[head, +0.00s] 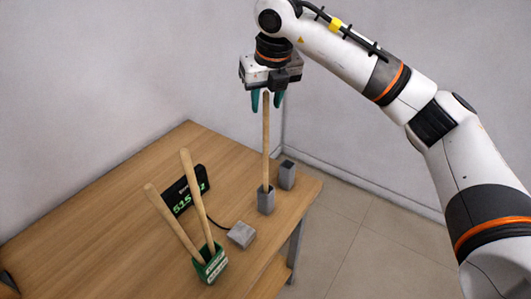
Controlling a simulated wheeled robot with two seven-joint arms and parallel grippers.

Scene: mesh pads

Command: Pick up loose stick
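A long wooden stick (265,150) stands upright in a grey square holder (266,202) near the table's right edge. My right gripper (267,101) is above the holder, pointing down. Its two teal fingers are apart, one on each side of the stick's top end, and gaps seem to show between fingers and stick. Two more wooden sticks, a left one (172,222) and a right one (196,198), lean up and to the left out of a green holder (211,268) at the table's front. My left gripper cannot be made out.
A wooden table (110,215) stands by grey walls. A second grey holder (287,175), seemingly empty, stands behind the first. A grey block (241,235) with a cable lies between the holders. A black display (184,190) with green digits stands behind the leaning sticks. The table's left part is mostly clear.

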